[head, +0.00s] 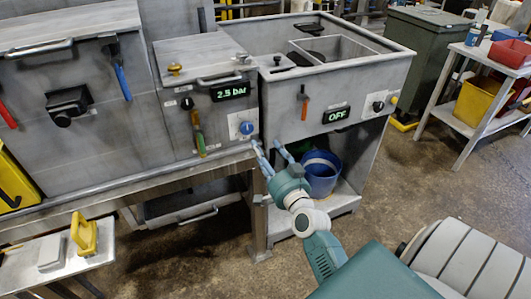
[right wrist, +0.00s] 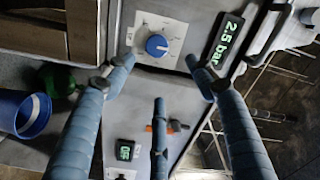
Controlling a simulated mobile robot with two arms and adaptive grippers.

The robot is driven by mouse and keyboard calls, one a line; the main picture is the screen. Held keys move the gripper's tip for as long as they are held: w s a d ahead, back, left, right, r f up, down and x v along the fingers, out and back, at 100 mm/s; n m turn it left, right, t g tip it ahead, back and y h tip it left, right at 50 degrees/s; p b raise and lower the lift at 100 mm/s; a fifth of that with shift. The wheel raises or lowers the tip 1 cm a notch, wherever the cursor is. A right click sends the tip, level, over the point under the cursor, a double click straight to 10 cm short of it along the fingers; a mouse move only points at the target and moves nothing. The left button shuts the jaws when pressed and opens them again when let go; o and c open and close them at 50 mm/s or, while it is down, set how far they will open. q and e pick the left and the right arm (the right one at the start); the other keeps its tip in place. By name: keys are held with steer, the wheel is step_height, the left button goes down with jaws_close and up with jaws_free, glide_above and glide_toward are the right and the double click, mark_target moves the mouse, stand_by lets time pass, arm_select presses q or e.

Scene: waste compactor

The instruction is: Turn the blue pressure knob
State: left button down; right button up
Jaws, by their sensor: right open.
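The blue pressure knob (head: 246,128) sits on a pale dial plate on the front of the middle grey panel. Above it a display (head: 230,91) reads 2.5 bar. In the right wrist view the blue knob (right wrist: 156,46) shows between and beyond the fingertips, with the display (right wrist: 226,42) to its right. My right gripper (head: 270,150) is open and empty, just below and to the right of the knob in the head view. In the wrist view its fingers (right wrist: 158,70) are spread, apart from the knob. My left gripper is not in view.
A second display (head: 336,114) reads OFF beside a black knob (head: 378,106) on the right unit. A blue bucket (head: 321,175) stands on the shelf below. Colored-handled levers (head: 198,135) hang left of the knob. A side table (head: 60,262) is at lower left.

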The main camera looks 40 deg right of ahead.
mark_target(247, 130)
steer(key=shift+w, duration=0.1)
steer(key=shift+n, duration=0.5)
steer(key=x, duration=1.2)
steer(key=shift+a+f, duration=0.3)
steer(key=shift+a, duration=0.05)
steer(key=c, duration=1.1)
steer(key=shift+f+m, duration=0.1)
steer(key=shift+m, duration=0.3)
